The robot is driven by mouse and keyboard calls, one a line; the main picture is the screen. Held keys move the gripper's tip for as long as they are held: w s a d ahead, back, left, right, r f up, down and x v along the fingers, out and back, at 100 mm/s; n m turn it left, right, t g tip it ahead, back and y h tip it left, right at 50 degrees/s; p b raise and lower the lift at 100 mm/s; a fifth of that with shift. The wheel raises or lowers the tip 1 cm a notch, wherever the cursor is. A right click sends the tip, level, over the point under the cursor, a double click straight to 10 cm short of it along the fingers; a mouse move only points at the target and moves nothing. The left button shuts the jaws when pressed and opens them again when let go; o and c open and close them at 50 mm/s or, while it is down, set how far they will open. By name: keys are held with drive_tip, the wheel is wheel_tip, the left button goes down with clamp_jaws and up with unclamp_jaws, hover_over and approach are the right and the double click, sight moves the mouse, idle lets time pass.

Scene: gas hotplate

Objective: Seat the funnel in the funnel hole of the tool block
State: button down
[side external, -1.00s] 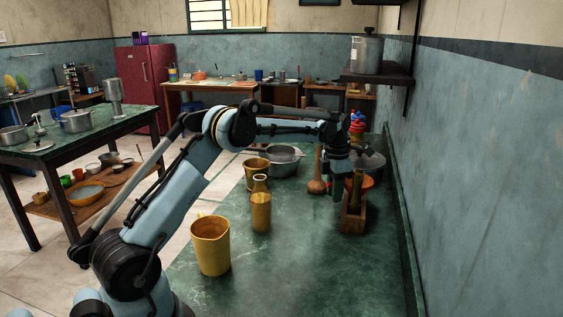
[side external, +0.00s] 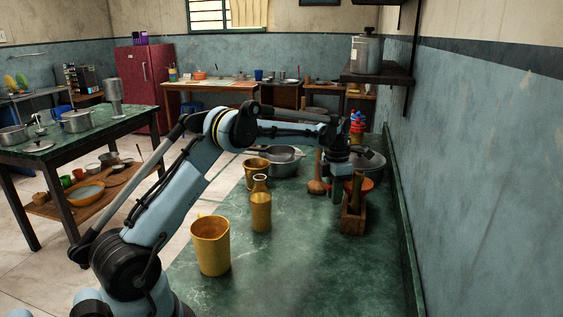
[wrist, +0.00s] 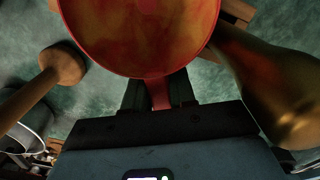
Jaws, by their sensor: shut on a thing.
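A red-orange funnel (wrist: 140,35) fills the top middle of the wrist view, its wide mouth facing the camera. My gripper (wrist: 158,92) is shut on the funnel's narrow red tab. The funnel's spout is hidden beneath its bowl. In the side view the red funnel (side external: 366,184) shows partly behind the upright tool, above the far part of the wooden tool block (side external: 352,222). My gripper (side external: 337,188) points down just left of the block. A corner of the block (wrist: 237,9) shows beyond the funnel in the wrist view. I cannot tell whether the spout is in the hole.
A brownish tool (side external: 353,192) stands upright in the block, close to my gripper. A wooden tool with a round end (side external: 317,186) is to the left. A yellow bottle (side external: 260,211), a yellow jug (side external: 210,245) and a grey pot (side external: 284,161) stand on the green counter (side external: 300,270). Its front is clear.

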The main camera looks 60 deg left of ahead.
drive_tip(key=shift+f, duration=0.2)
drive_tip(key=c, duration=0.8)
unclamp_jaws()
drive_tip(key=shift+c, duration=0.2)
drive_tip(key=shift+r, duration=0.15)
wheel_tip(320, 180, up, 12)
drive_tip(key=shift+s+f, duration=0.1)
drive_tip(key=shift+s, duration=0.05)
drive_tip(key=s+d+r+m+t, duration=0.45)
drive_tip(key=s+d+m, duration=0.55)
drive_tip(key=m, duration=0.7)
drive_tip(key=s+d+f+m+t, duration=0.1)
drive_tip(key=s+d+f+m, duration=0.2)
drive_tip(key=s+m, duration=0.3)
drive_tip(key=s+d+f+m+t, duration=0.1)
drive_tip(key=s+d+f+m, duration=0.2)
drive_tip(key=s+f+m, duration=0.2)
drive_tip(key=s+m, duration=0.2)
drive_tip(key=m, duration=0.2)
drive_tip(key=shift+d+m, duration=0.35)
drive_tip(key=shift+m, duration=0.05)
